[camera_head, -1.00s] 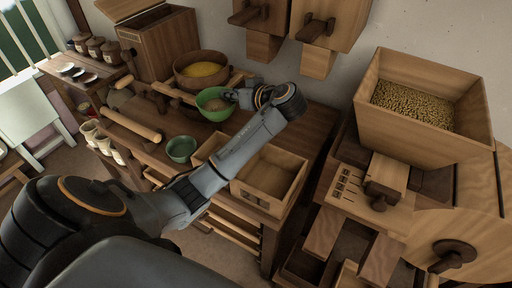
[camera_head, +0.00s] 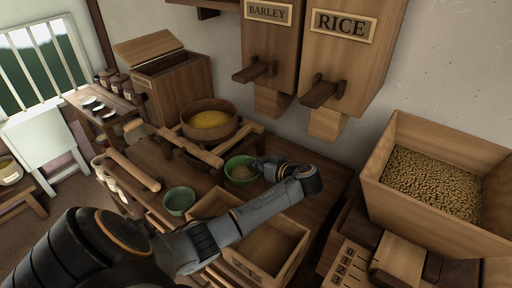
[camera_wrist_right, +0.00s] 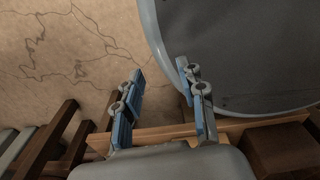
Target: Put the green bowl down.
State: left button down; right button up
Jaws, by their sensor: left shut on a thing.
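An open wooden box (camera_head: 290,250) lies in front, under my left arm. Barley (camera_head: 268,50) and rice (camera_head: 342,60) bins hang above. A grain hopper (camera_head: 400,205) is at right.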

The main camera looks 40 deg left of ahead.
pick_arm(q)
jog(key=shift+f, duration=1.45)
notch_tip(320, 180, down, 3)
jog(key=shift+f, duration=0.2)
pick_arm(e)
jog(key=shift+w, duration=1.05)
jog(key=shift+s, duration=0.1)
pick_arm(q)
jog(key=c, duration=1.4)
grip_release()
pick_arm(e)
jog(key=shift+s+f, duration=0.15)
jog(key=shift+s, duration=0.05)
